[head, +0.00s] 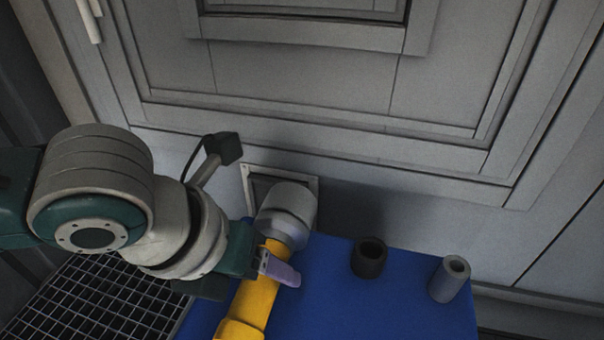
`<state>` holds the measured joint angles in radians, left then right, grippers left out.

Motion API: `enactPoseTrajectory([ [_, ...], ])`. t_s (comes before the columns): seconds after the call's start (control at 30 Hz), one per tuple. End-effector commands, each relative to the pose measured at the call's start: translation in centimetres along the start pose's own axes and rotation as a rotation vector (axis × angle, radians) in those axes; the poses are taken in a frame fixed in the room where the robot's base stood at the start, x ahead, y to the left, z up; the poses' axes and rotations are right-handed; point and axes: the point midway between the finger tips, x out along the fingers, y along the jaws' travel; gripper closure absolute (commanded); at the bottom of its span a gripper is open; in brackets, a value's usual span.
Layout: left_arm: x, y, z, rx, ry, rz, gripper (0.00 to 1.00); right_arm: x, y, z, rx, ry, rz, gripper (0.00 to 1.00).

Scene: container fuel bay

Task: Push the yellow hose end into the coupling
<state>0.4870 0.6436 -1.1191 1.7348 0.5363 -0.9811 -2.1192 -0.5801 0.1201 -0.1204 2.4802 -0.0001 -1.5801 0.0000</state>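The yellow hose end (256,301) lies over the blue surface and points up toward the coupling. The coupling (288,208) is a pale grey cylinder at the wall. The hose's far tip meets the coupling's near mouth; how deep it sits inside cannot be told. My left gripper (279,268) comes in from the left and is shut on the hose just short of the coupling. One lavender finger lies across the hose; the other finger is hidden. My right gripper is not in view.
A blue bench top (345,309) carries a dark hollow cylinder (369,258) and a grey hollow cylinder (449,279) on the right. A square frame (247,180) on the wall sits behind the coupling. A panelled grey wall (300,75) closes off the back. A metal grating (95,300) lies at lower left.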

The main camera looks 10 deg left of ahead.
Motion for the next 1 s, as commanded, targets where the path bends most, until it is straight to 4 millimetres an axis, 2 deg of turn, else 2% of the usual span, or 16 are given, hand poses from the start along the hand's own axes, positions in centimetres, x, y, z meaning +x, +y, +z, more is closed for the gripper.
enactPoseTrajectory([
  [0.07,-0.01,0.01,-0.01,0.0,0.0,0.0,0.5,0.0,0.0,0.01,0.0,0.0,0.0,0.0],
  [0.5,0.0,0.03,-0.02,0.0,0.0,0.0,0.99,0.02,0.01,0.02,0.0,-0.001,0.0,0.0],
  [1.0,-0.06,-0.04,0.1,0.001,-0.003,-0.002,1.0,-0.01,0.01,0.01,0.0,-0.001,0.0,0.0],
])
